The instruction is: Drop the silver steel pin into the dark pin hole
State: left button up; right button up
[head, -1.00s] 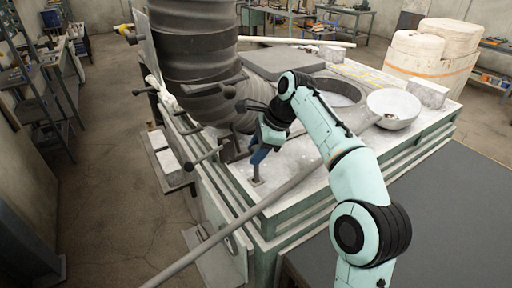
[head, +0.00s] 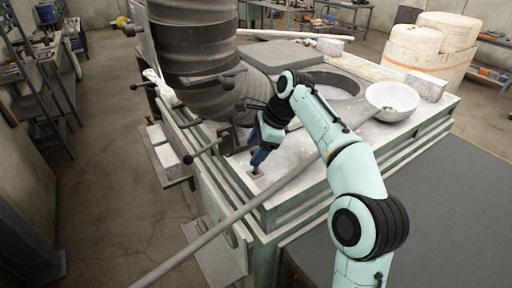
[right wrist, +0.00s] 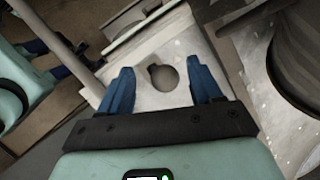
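My right gripper (head: 257,168) is at the near left corner of the pale table top, pointing down. In the right wrist view its two blue fingers (right wrist: 164,88) stand wide apart with nothing gripped between them. The dark pin hole (right wrist: 163,78) shows between and just beyond the fingertips, in a pale plate (right wrist: 150,99). It is round with a small notch at its upper left, and its inside looks dark grey. I cannot make out the silver steel pin separately or tell whether it is in the hole. My left gripper is not in view.
A large ribbed dark column (head: 195,55) stands close left of the right gripper. A long grey bar (head: 222,225) crosses in front of the table corner. A white bowl (head: 392,98) and a round opening (head: 335,84) lie farther right.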

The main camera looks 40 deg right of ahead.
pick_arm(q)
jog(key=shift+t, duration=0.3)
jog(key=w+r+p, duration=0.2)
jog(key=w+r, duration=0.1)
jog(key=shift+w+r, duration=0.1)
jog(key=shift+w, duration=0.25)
pick_arm(e)
jog(key=v, duration=1.3)
jog(key=shift+r, duration=0.15)
jog(key=shift+s, duration=0.15)
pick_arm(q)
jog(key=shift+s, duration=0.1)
